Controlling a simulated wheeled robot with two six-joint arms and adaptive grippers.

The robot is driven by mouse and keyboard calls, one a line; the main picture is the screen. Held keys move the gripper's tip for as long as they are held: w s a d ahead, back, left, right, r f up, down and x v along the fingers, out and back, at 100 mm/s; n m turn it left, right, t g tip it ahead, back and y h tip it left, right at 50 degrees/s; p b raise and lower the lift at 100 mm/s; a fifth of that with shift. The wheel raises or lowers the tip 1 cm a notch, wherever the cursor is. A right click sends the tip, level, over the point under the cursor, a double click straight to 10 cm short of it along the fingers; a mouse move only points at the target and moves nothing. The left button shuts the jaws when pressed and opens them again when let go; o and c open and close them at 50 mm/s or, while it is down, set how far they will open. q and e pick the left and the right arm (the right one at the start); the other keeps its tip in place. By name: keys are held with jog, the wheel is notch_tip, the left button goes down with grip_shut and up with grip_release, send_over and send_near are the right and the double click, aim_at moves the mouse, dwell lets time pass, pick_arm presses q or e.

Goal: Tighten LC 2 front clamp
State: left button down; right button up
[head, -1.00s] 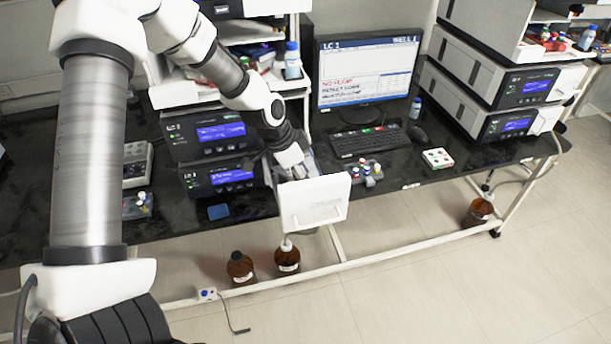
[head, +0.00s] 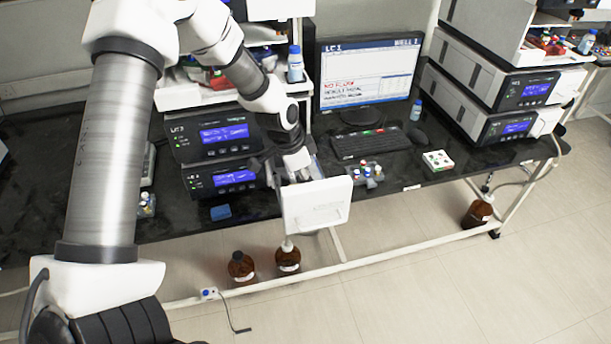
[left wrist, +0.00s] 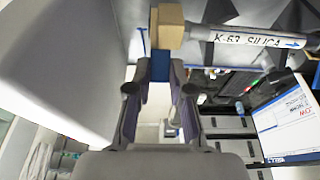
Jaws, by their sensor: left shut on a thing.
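In the head view my left gripper (head: 302,176) reaches down behind the open white door (head: 316,208) of the left instrument stack, and its fingertips are partly hidden there. In the left wrist view the fingers (left wrist: 164,72) are shut on a small blue piece (left wrist: 159,68), which I take to be part of the clamp. A tan block (left wrist: 167,25) sits directly beyond it. A white column (left wrist: 250,37) marked "K-63 SILICA" with a blue arrow runs right from the tan block. I cannot tell whether the clamp is tight. My right gripper is not in view.
A monitor (head: 367,75) with red text, a keyboard (head: 370,142) and a rack of small bottles (head: 367,174) stand right of the door. Another instrument stack (head: 490,88) is at the right. Brown bottles (head: 241,266) stand on the floor below the bench.

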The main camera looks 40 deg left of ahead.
pick_arm(q)
jog(key=c, duration=1)
grip_release()
jog(key=shift+f, duration=0.1)
jog(key=shift+c, duration=0.2)
jog(key=shift+w, duration=0.15)
jog(key=shift+d, duration=0.1)
jog(key=v, duration=1.2)
jog(key=shift+w, duration=0.1)
